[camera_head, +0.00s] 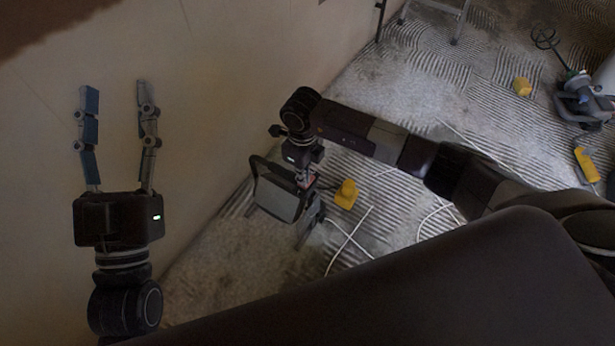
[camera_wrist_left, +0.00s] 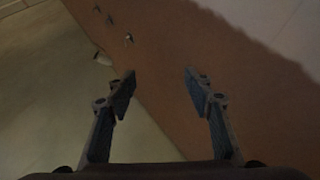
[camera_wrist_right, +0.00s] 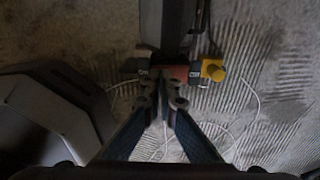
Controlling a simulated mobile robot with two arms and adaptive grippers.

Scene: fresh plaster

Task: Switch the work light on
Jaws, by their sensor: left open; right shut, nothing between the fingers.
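The work light (camera_head: 280,196) stands low on the floor near the wall in the head view, a grey panel in a dark frame. Its dark-framed housing (camera_wrist_right: 55,115) is at the left in the right wrist view. My right gripper (camera_wrist_right: 168,80) is shut and empty, its tips over a small red part (camera_wrist_right: 179,73) on the lamp's stand; I cannot tell if they touch it. In the head view my right gripper (camera_head: 304,180) is just behind the light, partly hidden. My left gripper (camera_head: 113,88) is open and empty before the wall, far from the light. Whether the lamp is lit is unclear; its panel looks dull.
A yellow object (camera_head: 346,194) sits beside the light, with white cables (camera_head: 348,240) on the ridged floor. Other yellow items (camera_head: 522,86) and a mixer-like tool (camera_head: 580,92) lie at the far right. The plastered wall (camera_head: 215,90) bounds the left side.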

